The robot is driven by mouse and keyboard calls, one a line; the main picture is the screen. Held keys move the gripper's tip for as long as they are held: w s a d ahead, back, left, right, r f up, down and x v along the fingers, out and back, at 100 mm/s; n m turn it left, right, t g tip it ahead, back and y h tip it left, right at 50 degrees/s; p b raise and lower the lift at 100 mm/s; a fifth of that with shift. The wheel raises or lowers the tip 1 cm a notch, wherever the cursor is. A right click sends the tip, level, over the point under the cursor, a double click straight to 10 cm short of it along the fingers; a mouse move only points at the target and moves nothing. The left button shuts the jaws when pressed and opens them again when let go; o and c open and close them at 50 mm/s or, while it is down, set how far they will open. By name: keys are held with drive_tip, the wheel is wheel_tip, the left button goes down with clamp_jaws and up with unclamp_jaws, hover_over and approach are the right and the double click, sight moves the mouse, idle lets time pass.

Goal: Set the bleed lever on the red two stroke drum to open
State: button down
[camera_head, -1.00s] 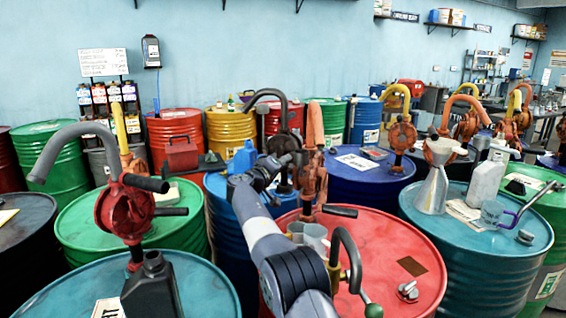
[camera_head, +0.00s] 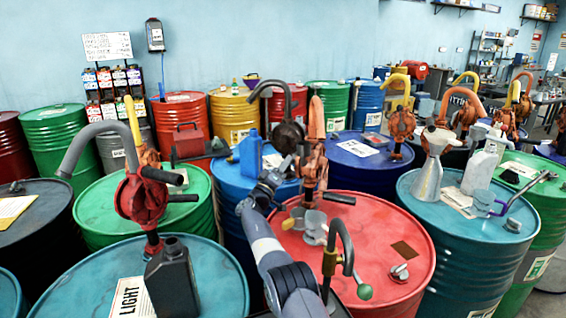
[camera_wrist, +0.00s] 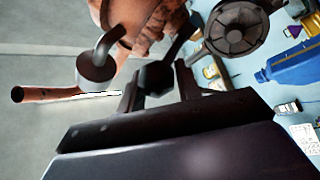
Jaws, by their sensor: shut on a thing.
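The red drum (camera_head: 385,225) stands in the middle foreground of the head view. Its orange hand pump (camera_head: 315,165) rises from the far part of the lid, with a black-gripped crank. My gripper (camera_head: 286,172) is beside the left of this pump, at lid-top height or above. In the wrist view my gripper (camera_wrist: 158,85) is shut on a small dark knob (camera_wrist: 157,76) at the end of a dark rod. The rod runs toward the orange pump body (camera_wrist: 150,22). I take the knob for the bleed lever's end; I cannot tell its setting.
Grey cups (camera_head: 314,226) stand on the red lid. A bent grey pipe with a green knob (camera_head: 365,292) rises near my arm. A blue jug (camera_head: 250,155) stands behind my gripper. Teal drums flank the red one; a funnel can (camera_head: 430,165) stands on the right one.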

sight(287, 173)
drive_tip(key=shift+s+d+f+g, duration=0.2)
drive_tip(key=shift+d+f, duration=0.1)
drive_tip(key=shift+f, duration=0.45)
drive_tip(key=shift+s+d+f+g, duration=0.15)
drive_tip(key=shift+d+f, duration=0.1)
drive_tip(key=shift+f, duration=0.6)
drive_tip(key=shift+h, duration=0.3)
drive_tip(key=c, duration=1.4)
unclamp_jaws()
drive_tip(key=shift+r, duration=0.2)
drive_tip(key=shift+c, duration=0.2)
drive_tip(key=shift+o, duration=0.8)
drive_tip(key=shift+s+d+r, duration=0.1)
drive_tip(key=shift+s+d, duration=0.05)
drive_tip(key=shift+d, duration=0.05)
drive_tip(key=shift+o, duration=1.3)
drive_tip(key=shift+a, duration=0.2)
drive_tip(key=shift+a, duration=0.15)
